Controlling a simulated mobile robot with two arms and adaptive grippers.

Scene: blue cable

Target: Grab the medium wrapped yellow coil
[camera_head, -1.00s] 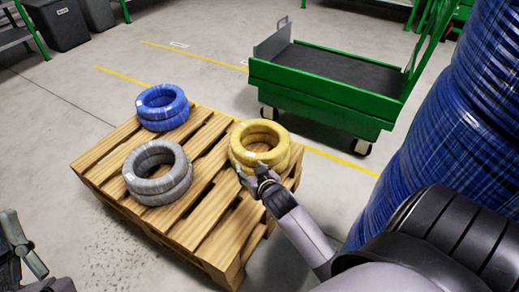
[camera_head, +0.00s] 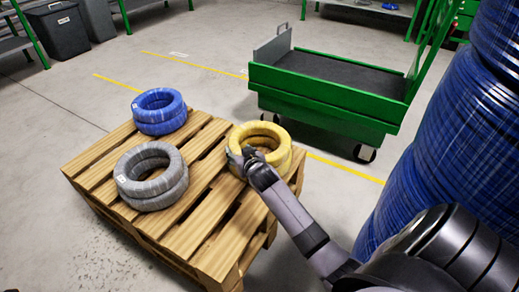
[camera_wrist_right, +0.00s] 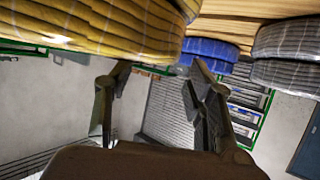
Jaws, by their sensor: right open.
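A yellow wrapped coil (camera_head: 284,154), looking like two stacked rings, lies on the right part of the wooden pallet. My right gripper (camera_head: 240,158) is at its near left rim, with the hand covering part of the coil's front. In the right wrist view the yellow coil (camera_wrist_right: 90,25) fills the upper left, and my right gripper's fingers (camera_wrist_right: 155,100) are spread apart with nothing between them. Whether a finger touches the coil I cannot tell. My left gripper is out of view.
The pallet (camera_head: 205,238) also bears a blue coil (camera_head: 160,128) at the back left and a grey coil (camera_head: 160,195) at the front left. A green cart (camera_head: 325,105) stands behind. A large blue cable stack (camera_head: 440,165) rises at right, near my arm.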

